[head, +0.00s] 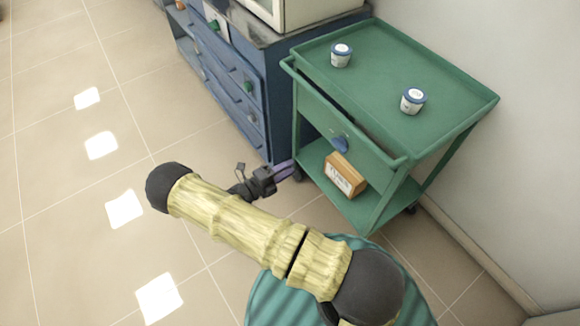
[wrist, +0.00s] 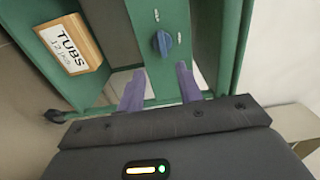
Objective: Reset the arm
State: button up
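My arm reaches across the lower part of the head view. My gripper (head: 284,170) is beside the front left of the green cart (head: 385,165), below its drawer. In the wrist view the two purple fingers of my gripper (wrist: 160,88) stand apart with nothing between them. Ahead of them is the drawer front (wrist: 160,25) with a blue knob (wrist: 162,43). The knob also shows in the head view (head: 340,144). A dark gap shows behind the drawer front, so the drawer appears pulled out a little.
A box labelled TUBS (head: 345,176) sits on the lower shelf. A blue drawer cabinet (head: 232,85) stands left of the cart. The tiled floor at left is clear; a wall stands at right.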

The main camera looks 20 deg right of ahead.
dwell(0.6)
jog(key=s+d+r+n+g+y, duration=0.1)
jog(key=s+r+n+y, duration=0.45)
jog(key=r+n, duration=0.4)
jog(key=s+d+r+n+g+y, duration=0.1)
jog(key=s+r+n+y, duration=0.45)
jog(key=n, duration=0.65)
jog(key=s+r+n+g+y, duration=0.1)
jog(key=s+r+n+y, duration=0.4)
jog(key=r+n, duration=0.5)
notch_tip(320, 180, up, 20)
jog(key=w+y+p, duration=0.1)
jog(key=p, duration=1.9)
jog(key=shift+w+g, duration=0.25)
jog(key=shift+g, duration=0.05)
jog(key=shift+d, duration=0.1)
